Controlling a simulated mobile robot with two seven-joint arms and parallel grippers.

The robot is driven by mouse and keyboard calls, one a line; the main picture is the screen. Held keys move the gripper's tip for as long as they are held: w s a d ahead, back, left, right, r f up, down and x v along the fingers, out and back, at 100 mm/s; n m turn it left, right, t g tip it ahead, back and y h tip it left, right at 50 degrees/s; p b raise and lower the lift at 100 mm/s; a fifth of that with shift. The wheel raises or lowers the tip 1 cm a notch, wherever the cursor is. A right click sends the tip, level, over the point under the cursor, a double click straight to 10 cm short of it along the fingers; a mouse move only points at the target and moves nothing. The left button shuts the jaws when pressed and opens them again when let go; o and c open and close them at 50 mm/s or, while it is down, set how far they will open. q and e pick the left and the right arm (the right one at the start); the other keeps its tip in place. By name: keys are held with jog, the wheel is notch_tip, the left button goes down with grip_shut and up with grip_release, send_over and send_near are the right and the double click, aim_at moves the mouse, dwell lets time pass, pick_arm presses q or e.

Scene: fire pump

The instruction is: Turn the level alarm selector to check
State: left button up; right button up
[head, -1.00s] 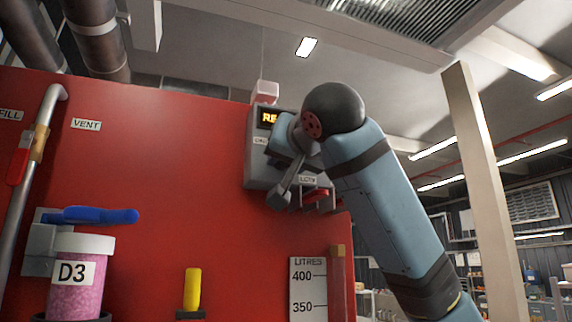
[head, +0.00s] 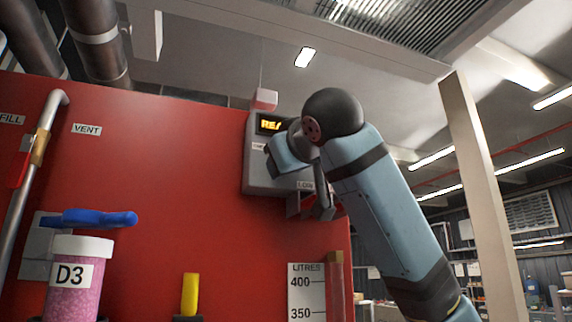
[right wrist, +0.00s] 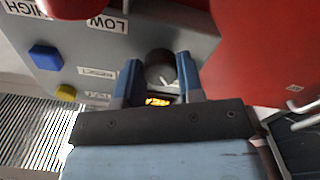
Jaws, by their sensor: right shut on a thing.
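The grey alarm panel (head: 255,180) is mounted on the red tank, with an orange lit display (head: 269,124) at its top. My right arm reaches the panel, and its wrist hides much of the panel front and the fingers in the head view. In the right wrist view the panel appears upside down. The dark round selector knob (right wrist: 160,68), with a pale mark, sits between the two blue fingers of my right gripper (right wrist: 158,82). The gripper is shut on the knob. The knob's position label is not readable. My left gripper is not in view.
A blue button (right wrist: 45,57) and a yellow one (right wrist: 66,93) sit beside the knob. A LOW label (right wrist: 108,24) is nearby. The red tank (head: 180,170) fills the left, with a D3 jar (head: 78,280) and a blue handle (head: 87,217). A pale post (head: 478,180) stands right.

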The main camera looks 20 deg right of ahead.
dwell(0.5)
jog(key=o, duration=0.9)
jog(key=s+b, duration=0.2)
jog(key=s, duration=0.5)
jog(key=s+b, duration=0.2)
jog(key=s, duration=0.5)
jog(key=shift+d, duration=0.2)
jog(key=shift+w, duration=0.1)
